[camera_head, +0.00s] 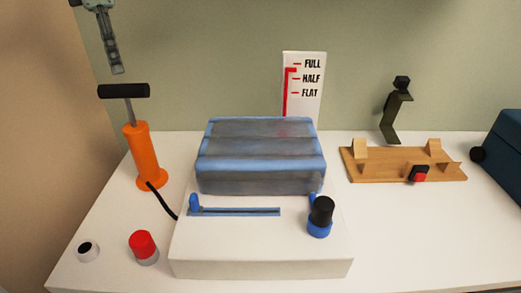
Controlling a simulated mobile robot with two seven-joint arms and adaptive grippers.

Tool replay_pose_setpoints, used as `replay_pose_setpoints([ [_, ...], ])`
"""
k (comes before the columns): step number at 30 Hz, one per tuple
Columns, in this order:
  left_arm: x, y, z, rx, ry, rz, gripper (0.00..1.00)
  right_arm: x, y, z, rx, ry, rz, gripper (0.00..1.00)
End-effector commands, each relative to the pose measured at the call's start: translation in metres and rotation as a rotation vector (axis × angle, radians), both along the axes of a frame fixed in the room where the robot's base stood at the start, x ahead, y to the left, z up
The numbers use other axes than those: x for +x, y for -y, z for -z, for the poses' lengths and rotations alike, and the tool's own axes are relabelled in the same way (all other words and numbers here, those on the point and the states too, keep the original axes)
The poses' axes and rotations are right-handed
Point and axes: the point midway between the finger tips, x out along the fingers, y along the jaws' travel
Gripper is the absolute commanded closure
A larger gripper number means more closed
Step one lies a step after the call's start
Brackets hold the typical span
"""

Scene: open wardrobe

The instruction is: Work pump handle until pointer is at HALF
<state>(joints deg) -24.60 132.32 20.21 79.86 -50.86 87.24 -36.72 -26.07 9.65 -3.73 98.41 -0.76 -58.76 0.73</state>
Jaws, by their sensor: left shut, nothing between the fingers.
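The orange pump (142,158) stands upright at the left of the white surface. Its black T-handle (123,90) is up, with the grey rod showing below it. A black hose (161,202) runs from the pump to the white base. The white gauge board (311,84) at the back is marked FULL, HALF and FLAT. Its red pointer (290,70) has its top between the HALF and FULL marks. My left gripper (117,70) is shut and empty, pointing down just above the handle, apparently not touching it. My right gripper is out of view.
A blue-grey cushion (261,170) lies on the white base (262,258), which has a blue slider (194,203) and a black-and-blue knob (320,215). A red button (143,245) stands front left. A wooden rack (400,164) and a dark bent bracket (394,115) are at right.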

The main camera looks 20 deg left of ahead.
Motion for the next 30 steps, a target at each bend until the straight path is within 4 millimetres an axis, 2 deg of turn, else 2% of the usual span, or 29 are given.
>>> replay_pose_setpoints([
  [13,0.0,0.0,0.002,0.0,0.0,0.0,1.0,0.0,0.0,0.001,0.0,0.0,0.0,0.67],
  [30,0.0,0.0,0.054,0.001,-0.002,0.0,1.0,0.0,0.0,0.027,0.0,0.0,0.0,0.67],
])
